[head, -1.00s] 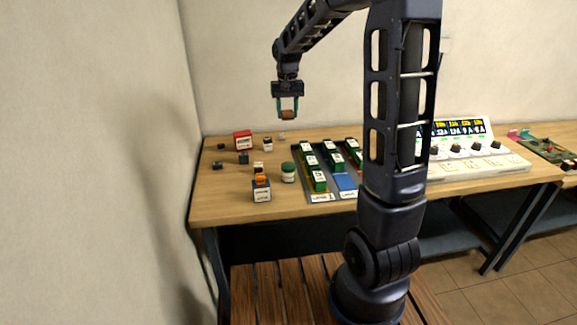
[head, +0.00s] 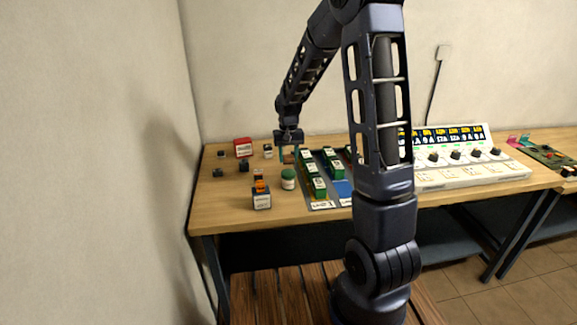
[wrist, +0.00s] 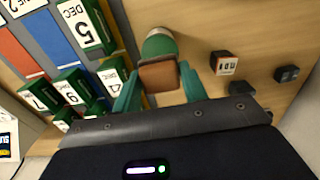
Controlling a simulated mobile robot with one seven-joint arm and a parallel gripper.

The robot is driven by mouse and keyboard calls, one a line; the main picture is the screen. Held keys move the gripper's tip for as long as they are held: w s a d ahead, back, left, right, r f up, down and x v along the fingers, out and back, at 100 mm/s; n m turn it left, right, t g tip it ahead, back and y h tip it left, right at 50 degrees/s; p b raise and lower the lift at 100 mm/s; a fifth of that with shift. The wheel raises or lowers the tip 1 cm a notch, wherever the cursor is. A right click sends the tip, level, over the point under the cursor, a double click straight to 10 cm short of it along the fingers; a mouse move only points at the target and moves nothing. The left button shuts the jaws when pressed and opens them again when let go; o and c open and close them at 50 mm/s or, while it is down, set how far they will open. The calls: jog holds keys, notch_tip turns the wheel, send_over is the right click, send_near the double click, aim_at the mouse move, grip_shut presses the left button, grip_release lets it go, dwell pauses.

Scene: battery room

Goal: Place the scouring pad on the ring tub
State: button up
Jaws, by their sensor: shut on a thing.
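My gripper (head: 289,154) is shut on a small brown block, which I take for the scouring pad (wrist: 159,76). In the wrist view the pad sits between the green fingertips of my gripper (wrist: 160,84). In the head view the pad (head: 290,159) is small and partly hidden. A round white tub with a green lid (head: 288,178), probably the ring tub, stands on the table, nearer the camera than my gripper. In the wrist view this tub (wrist: 158,42) shows just beyond the pad, partly covered by it. I cannot tell whether they touch.
Trays with upright green-and-white blocks (head: 321,187) stand right of the tub. A dark box with an orange thing on top (head: 261,197) is to its left. A red box (head: 243,147) and several small dark blocks (head: 217,173) lie farther left. The table's front left is clear.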

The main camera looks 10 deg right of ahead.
aim_at(289, 172)
jog(key=shift+f, duration=2.15)
jog(key=shift+f, duration=0.15)
jog(key=o, duration=0.9)
jog(key=shift+o, duration=0.2)
